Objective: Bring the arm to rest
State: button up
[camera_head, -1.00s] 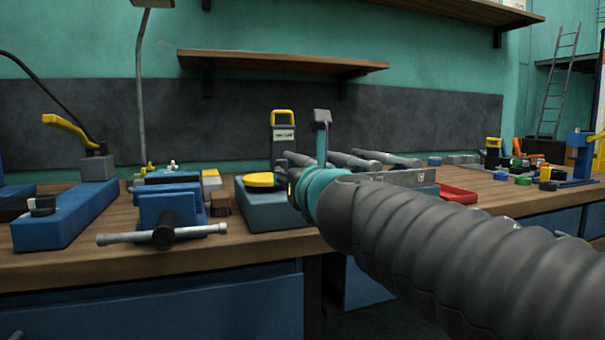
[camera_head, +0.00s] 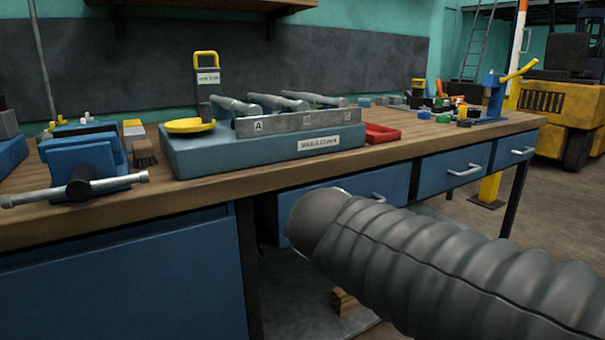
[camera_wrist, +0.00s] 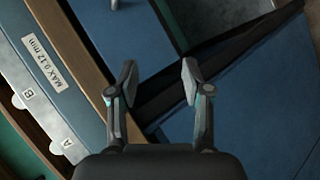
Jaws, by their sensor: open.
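My arm (camera_head: 420,255) reaches in from the lower right in the head view, in a ribbed grey sleeve, and ends in front of the workbench drawers. My gripper is hidden there behind the sleeve. In the wrist view my gripper (camera_wrist: 159,80) has its two fingers apart with nothing between them. Beyond the fingers are the blue bench front (camera_wrist: 265,105) and a dark gap. The bench's wooden edge (camera_wrist: 85,50) runs along the left of that view.
A blue-grey fixture (camera_head: 270,150) with a labelled plate, grey rods and a yellow disc stands on the bench (camera_head: 400,153). A blue vise (camera_head: 85,165) is at left, a red tray (camera_head: 382,133) at right. A yellow forklift (camera_head: 565,100) stands beyond open floor at right.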

jog(key=s+d+f+m+g+p, duration=0.1)
jog(key=s+d+f+m+g, duration=0.1)
jog(key=s+d+f+m, duration=0.4)
jog(key=s+d+f+m+g+p, duration=0.1)
jog(key=s+d+f+m+g, duration=0.2)
jog(key=s, duration=0.9)
jog(key=shift+d+f+m+g, duration=0.3)
jog(key=shift+d+f+m, duration=1.1)
jog(key=shift+d+m, duration=1.45)
